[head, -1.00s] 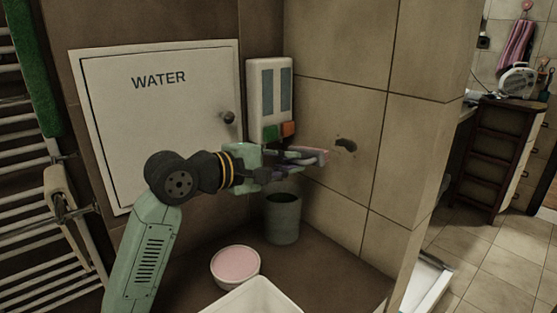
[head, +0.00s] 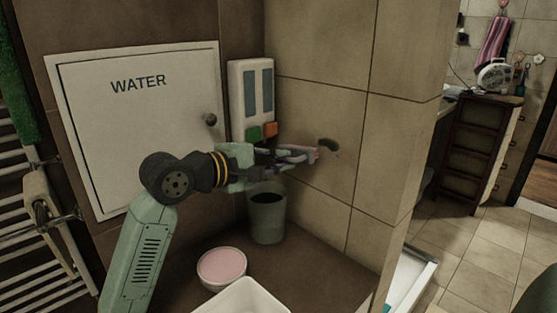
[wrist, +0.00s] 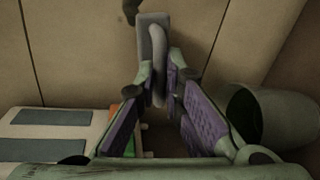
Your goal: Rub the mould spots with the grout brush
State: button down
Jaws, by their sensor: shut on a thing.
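Dark mould spots (head: 327,142) mark the beige tiled wall on the right of the corner. The main spot also shows in part at the top of the wrist view (wrist: 131,10). My gripper (head: 285,153) is shut on the grout brush (head: 311,154), which points toward the wall just left of the main spot. In the wrist view the brush (wrist: 154,45) has a grey body between my purple-padded fingers (wrist: 160,90). Its bristles are hidden, and I cannot tell whether it touches the tile. One small spot sits below and right of the main one.
A white dispenser (head: 251,92) with green and orange buttons hangs beside the WATER panel (head: 150,150). Below my gripper stand a grey-green bin (head: 267,222), a pink-filled bowl (head: 222,267) and a white tub (head: 243,297). The wall ends at right.

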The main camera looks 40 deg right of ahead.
jog(key=shift+d, duration=0.95)
jog(key=shift+b, duration=0.3)
